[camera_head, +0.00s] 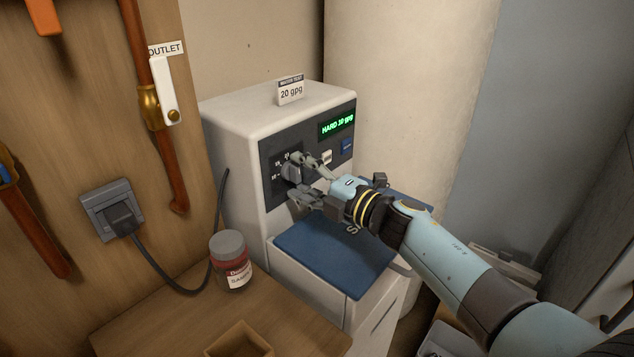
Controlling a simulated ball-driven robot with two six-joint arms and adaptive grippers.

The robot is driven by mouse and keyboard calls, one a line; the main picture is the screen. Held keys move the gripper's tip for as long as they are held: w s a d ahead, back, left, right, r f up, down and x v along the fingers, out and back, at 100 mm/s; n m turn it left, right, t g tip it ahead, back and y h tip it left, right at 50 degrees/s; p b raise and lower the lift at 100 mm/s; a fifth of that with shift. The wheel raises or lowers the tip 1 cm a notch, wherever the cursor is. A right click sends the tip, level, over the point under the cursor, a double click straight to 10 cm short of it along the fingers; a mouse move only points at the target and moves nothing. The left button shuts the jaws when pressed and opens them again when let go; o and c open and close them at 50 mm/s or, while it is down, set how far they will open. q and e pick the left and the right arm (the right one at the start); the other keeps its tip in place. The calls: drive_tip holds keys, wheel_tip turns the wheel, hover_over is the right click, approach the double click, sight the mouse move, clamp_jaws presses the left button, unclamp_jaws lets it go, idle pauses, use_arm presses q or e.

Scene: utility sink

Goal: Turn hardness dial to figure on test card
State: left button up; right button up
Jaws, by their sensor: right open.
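The white water softener has a dark control panel on its front, with the hardness dial (291,172) at its left part. The dial has small white marks around it, partly covered by my gripper. The green display (337,123) appears to read "HARD 10 gpg", though the number is small. The test card (291,91) stands on top of the unit and reads "20 gpg". My right gripper (297,178) is open, with its fingers above and below the dial; I cannot tell whether they touch it. My left gripper is not in view.
A blue lid (330,250) lies below the panel. A jar (231,262) with a red label stands on the wooden shelf at left. A black cord runs from the wall socket (113,209). A copper pipe with a white-handled valve (164,92) is on the wooden wall.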

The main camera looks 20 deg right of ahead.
drive_tip(key=v, duration=1.1)
drive_tip(key=shift+s+d, duration=0.2)
drive_tip(key=shift+s, duration=0.1)
